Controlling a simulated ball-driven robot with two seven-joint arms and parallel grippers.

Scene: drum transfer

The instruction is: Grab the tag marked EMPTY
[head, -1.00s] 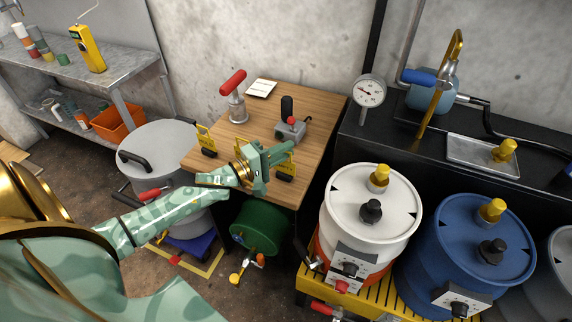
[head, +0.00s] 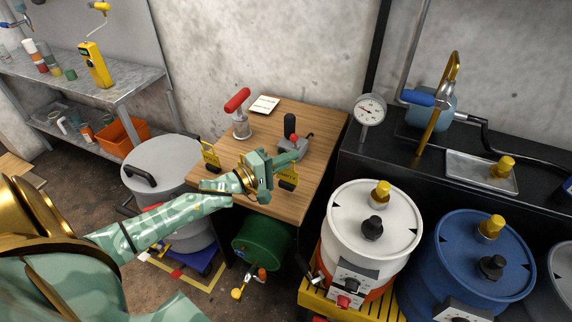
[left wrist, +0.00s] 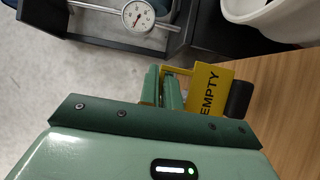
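The yellow tag marked EMPTY (left wrist: 210,92) shows large in the left wrist view, with a black base (left wrist: 238,100) at its right end. In the head view the same tag (head: 288,176) stands near the front right corner of the wooden table. My left gripper (head: 290,158) reaches over the table to it. In the left wrist view its fingers (left wrist: 162,90) are close together on the thin yellow handle bar beside the lettered panel, with only a narrow gap between them. A second yellow tag (head: 210,156) stands on the table's left side; its lettering is unreadable. My right gripper is not in view.
The wooden table (head: 312,125) also holds a red-handled pump (head: 238,104), a grey joystick box (head: 292,147) and a card (head: 264,104). A white drum (head: 350,225) and a blue drum (head: 465,260) stand close on the right. A grey drum (head: 165,170) stands left.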

